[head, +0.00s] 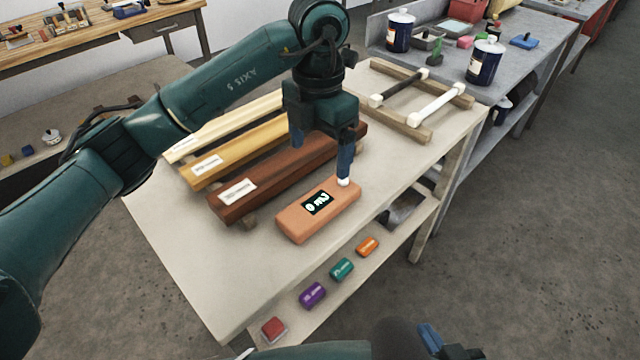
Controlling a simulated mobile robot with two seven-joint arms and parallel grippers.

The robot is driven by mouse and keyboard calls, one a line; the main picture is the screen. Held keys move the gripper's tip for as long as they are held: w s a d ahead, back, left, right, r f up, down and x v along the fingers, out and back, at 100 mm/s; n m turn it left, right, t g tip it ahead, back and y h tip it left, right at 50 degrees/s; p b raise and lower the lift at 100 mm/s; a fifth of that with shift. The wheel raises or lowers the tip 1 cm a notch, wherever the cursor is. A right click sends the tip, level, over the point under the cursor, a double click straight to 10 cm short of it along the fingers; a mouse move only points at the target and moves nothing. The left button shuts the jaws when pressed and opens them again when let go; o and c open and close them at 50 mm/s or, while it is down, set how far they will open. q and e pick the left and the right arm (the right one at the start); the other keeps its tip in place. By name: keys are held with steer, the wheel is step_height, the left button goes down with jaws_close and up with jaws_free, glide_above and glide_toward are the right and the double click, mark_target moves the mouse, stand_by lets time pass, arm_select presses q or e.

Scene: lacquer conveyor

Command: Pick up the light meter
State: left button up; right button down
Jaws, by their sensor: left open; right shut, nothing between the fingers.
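The light meter, as I take it, is a salmon-orange block (287,224) with a small black display. It lies flat near the front right edge of the pale table. My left gripper (321,162) is open and points down from above. Its nearer finger, with a pale tip, is at the far right end of the block; I cannot tell if it touches. Its other finger is over the wooden bars, farther back. My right gripper (440,342) is shut and empty at the bottom edge, off the table and partly cut off.
Three wooden bars with labels, dark brown (265,184), yellow-brown (222,164) and pale (190,148), lie behind the block. A wooden rack (412,126) holds black and white rods. The table's front left (205,265) is clear.

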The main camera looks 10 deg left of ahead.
arm_select(q)
glide_above(320, 200)
steer(key=f, duration=0.7)
steer(key=shift+s+f+b, duration=0.3)
steer(key=shift+f+b, duration=0.05)
steer(key=shift+f, duration=0.05)
steer(key=shift+w+f+p, duration=0.15)
steer(key=shift+f+p, duration=0.05)
steer(key=shift+f, duration=1.1)
steer(key=shift+w+f+p, duration=0.1)
steer(key=shift+f+p, duration=0.05)
steer(key=shift+f, duration=1.15)
steer(key=c, duration=1.2)
